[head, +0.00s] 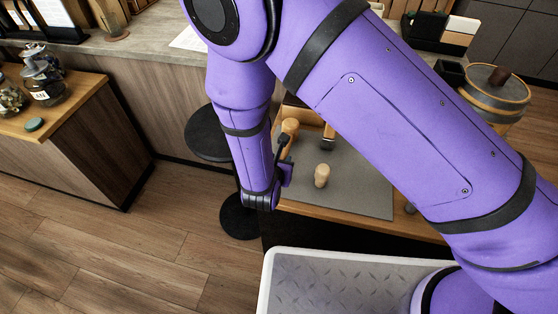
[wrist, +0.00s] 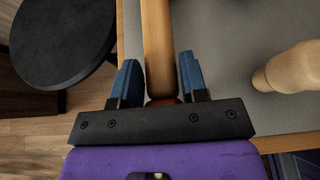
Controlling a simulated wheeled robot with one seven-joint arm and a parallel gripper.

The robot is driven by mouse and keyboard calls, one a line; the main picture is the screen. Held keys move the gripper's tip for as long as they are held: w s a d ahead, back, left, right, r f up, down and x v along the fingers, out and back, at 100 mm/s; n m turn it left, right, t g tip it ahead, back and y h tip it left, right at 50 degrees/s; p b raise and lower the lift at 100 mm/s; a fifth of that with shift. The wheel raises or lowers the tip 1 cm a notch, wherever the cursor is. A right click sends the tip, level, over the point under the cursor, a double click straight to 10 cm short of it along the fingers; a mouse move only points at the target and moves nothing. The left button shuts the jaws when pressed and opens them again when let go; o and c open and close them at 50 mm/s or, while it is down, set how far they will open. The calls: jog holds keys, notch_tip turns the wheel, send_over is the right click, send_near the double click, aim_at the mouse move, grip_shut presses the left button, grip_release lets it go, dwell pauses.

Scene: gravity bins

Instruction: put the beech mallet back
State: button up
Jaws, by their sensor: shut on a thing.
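My gripper (wrist: 160,82) is shut on the tan wooden handle of what I take to be the beech mallet (wrist: 157,40). The handle runs straight up the wrist view between the two blue fingers, with a reddish part at its lower end; its far end is out of that view. In the head view the mallet's rounded wooden part (head: 290,126) shows just above my gripper (head: 285,160), over the left side of the grey mat (head: 362,190). I cannot tell whether the mallet touches the mat.
A black round stool (head: 207,133) is close on the left. My arm hides much of the workbench.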

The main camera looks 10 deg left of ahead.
jog(key=shift+f, duration=0.4)
jog(key=o, duration=1.3)
jog(key=v, duration=1)
jog(key=shift+s+r, duration=0.1)
jog(key=shift+s, duration=0.3)
